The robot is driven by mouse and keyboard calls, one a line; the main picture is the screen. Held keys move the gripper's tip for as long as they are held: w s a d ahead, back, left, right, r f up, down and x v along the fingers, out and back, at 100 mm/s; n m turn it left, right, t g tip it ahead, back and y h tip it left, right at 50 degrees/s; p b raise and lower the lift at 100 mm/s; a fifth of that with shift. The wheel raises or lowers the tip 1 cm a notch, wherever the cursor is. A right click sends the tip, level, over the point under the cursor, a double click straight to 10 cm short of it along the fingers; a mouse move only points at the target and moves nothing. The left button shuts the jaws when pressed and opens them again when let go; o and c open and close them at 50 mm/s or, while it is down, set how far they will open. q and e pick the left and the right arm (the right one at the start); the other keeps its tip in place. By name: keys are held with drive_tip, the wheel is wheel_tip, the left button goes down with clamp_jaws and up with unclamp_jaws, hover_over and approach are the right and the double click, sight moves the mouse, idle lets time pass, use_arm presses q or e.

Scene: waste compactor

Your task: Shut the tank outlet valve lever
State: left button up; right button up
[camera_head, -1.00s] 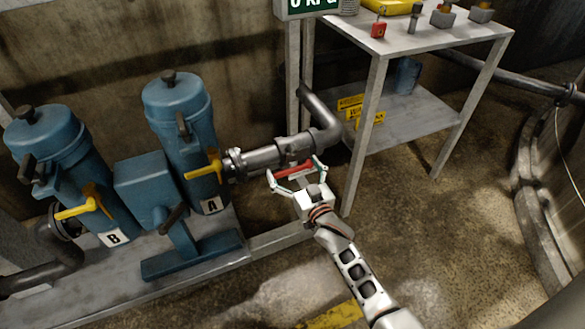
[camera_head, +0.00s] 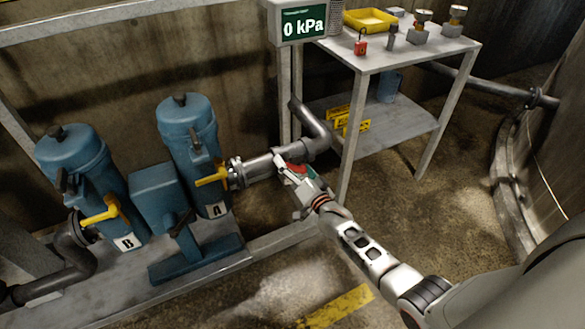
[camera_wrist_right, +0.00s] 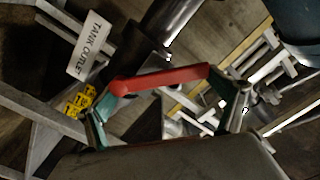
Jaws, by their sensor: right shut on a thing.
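The red valve lever (camera_head: 298,171) sits on the grey outlet pipe (camera_head: 262,165) that runs right from filter A. My right gripper (camera_head: 297,168) is at the lever and mostly covers it in the head view. In the right wrist view the red lever (camera_wrist_right: 160,79) spans between the two teal-padded fingers, and the right gripper (camera_wrist_right: 165,95) is shut on it. A white "TANK OUTLET" tag (camera_wrist_right: 89,45) shows beside the pipe in that view. The lever's pivot is hard to make out. My left gripper is not in view.
Blue filters A (camera_head: 187,125) and B (camera_head: 80,160), with yellow levers, stand on a skid at left. A gauge box (camera_head: 303,22) reads 0 kPa. A metal table (camera_head: 410,55) with small items stands behind the gripper. Floor to the right is open.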

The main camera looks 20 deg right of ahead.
drive_tip(key=shift+d+r+m, duration=0.4)
drive_tip(key=shift+d+m, duration=0.05)
drive_tip(key=shift+m, duration=0.55)
drive_tip(key=d+m, duration=0.1)
drive_tip(key=m, duration=0.1)
drive_tip(key=shift+d+r+m+p, duration=0.1)
drive_tip(key=shift+r+m+p, duration=0.05)
drive_tip(key=shift+m+p, duration=0.2)
drive_tip(key=d+m, duration=0.1)
drive_tip(key=m, duration=0.1)
drive_tip(key=d+m, duration=0.1)
drive_tip(key=m, duration=0.1)
drive_tip(key=shift+d+m+b, duration=0.25)
drive_tip(key=shift+m+b, duration=0.05)
drive_tip(key=shift+m, duration=0.35)
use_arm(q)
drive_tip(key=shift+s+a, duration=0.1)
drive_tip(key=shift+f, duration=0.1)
use_arm(e)
drive_tip(key=o, duration=1.3)
drive_tip(key=shift+c, duration=0.2)
drive_tip(key=shift+d, duration=0.1)
